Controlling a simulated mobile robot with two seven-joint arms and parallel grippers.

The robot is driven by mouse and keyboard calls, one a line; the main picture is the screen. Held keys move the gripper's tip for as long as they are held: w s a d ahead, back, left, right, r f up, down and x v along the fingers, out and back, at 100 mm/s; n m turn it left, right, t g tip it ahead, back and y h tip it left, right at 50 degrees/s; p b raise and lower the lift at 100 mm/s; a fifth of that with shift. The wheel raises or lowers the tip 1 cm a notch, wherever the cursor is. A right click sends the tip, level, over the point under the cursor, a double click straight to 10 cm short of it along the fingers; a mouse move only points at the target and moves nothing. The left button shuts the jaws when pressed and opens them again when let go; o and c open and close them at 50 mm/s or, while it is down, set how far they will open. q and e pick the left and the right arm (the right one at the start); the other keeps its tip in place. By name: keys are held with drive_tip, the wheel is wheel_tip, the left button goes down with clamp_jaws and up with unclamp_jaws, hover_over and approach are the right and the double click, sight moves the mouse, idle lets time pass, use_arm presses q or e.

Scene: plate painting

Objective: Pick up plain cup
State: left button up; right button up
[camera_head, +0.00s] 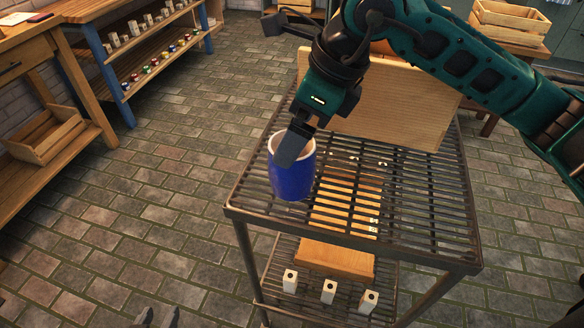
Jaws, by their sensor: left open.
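A plain dark blue cup (292,182) with a pale inside stands upright at the left side of a dark metal slatted rack table (420,205). The other finger is hard to make out.
A wooden board (400,105) stands upright on the table's far side, behind the gripper. Small white blocks (329,291) stand on the lower shelf. Shelving with small cups (163,55) is at upper left. A crate (508,20) is at upper right. The paved floor is open at left.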

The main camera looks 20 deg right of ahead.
drive_tip(key=x, duration=0.5)
drive_tip(key=shift+s+f, duration=0.1)
drive_tip(key=shift+f, duration=0.3)
drive_tip(key=shift+c, duration=0.2)
drive_tip(key=shift+r, duration=0.1)
drive_tip(key=c, duration=1.1)
